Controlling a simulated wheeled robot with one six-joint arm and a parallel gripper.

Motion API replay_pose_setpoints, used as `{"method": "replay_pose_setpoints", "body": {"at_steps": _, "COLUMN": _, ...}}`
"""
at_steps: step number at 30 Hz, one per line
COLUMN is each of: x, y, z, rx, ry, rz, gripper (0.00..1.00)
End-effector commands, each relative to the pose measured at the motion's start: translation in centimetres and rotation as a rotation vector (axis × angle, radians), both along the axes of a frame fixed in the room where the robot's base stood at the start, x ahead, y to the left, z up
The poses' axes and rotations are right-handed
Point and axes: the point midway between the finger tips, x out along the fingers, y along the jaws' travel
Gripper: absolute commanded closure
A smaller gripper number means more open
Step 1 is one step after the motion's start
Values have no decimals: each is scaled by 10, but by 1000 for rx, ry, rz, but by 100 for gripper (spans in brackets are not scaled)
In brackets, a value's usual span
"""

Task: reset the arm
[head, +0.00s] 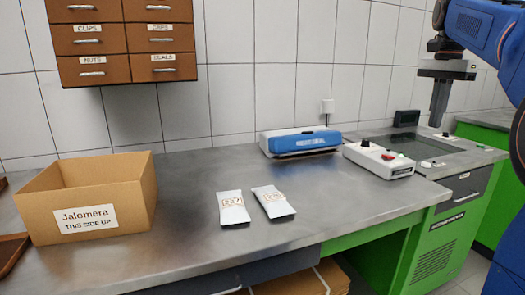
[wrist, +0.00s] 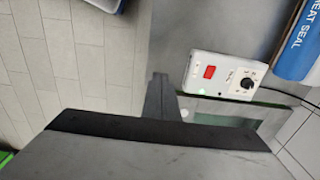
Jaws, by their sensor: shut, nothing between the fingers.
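My gripper (head: 439,103) hangs at the end of my blue arm at the upper right of the head view, pointing down above the dark panel at the right end of the bench. Its fingers are together and nothing shows between them. In the wrist view the dark fingers (wrist: 160,95) show at the middle, beside the white control box (wrist: 220,80) with a red switch and a black knob. That control box also stands on the bench in the head view (head: 378,160). My gripper is apart from it and touches nothing that I can see.
Two white pouches (head: 233,208) (head: 273,201) lie on the steel bench (head: 185,210). An open cardboard box (head: 140,200) stands at the left. A blue heat sealer (head: 300,141) stands at the back, and a brown drawer cabinet (head: 125,40) hangs on the wall.

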Motion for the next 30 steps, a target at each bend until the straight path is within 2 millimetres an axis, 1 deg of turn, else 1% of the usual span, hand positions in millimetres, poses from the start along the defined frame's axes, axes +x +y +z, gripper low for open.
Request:
{"method": "replay_pose_setpoints", "body": {"at_steps": 7, "x": -12, "y": 13, "z": -7, "rx": -7, "ry": -18, "rz": 59, "gripper": 100}}
{"method": "replay_pose_setpoints", "body": {"at_steps": 13, "x": -25, "y": 28, "z": -18, "rx": -14, "ry": -39, "rz": 126, "gripper": 100}}
{"method": "replay_pose_setpoints", "body": {"at_steps": 17, "x": -37, "y": 39, "z": -28, "rx": -23, "ry": -57, "rz": 185, "gripper": 100}}
{"method": "replay_pose_setpoints", "body": {"at_steps": 20, "x": -50, "y": 51, "z": -38, "rx": -31, "ry": -75, "rz": 245, "gripper": 100}}
{"method": "replay_pose_setpoints", "body": {"at_steps": 23, "x": -67, "y": 66, "z": -55, "rx": -43, "ry": -100, "rz": 324, "gripper": 100}}
{"method": "replay_pose_setpoints", "body": {"at_steps": 26, "x": -88, "y": 83, "z": -76, "rx": -57, "ry": -127, "rz": 418, "gripper": 100}}
{"method": "replay_pose_setpoints", "body": {"at_steps": 30, "x": -119, "y": 104, "z": -109, "rx": -81, "ry": -165, "rz": 548, "gripper": 100}}
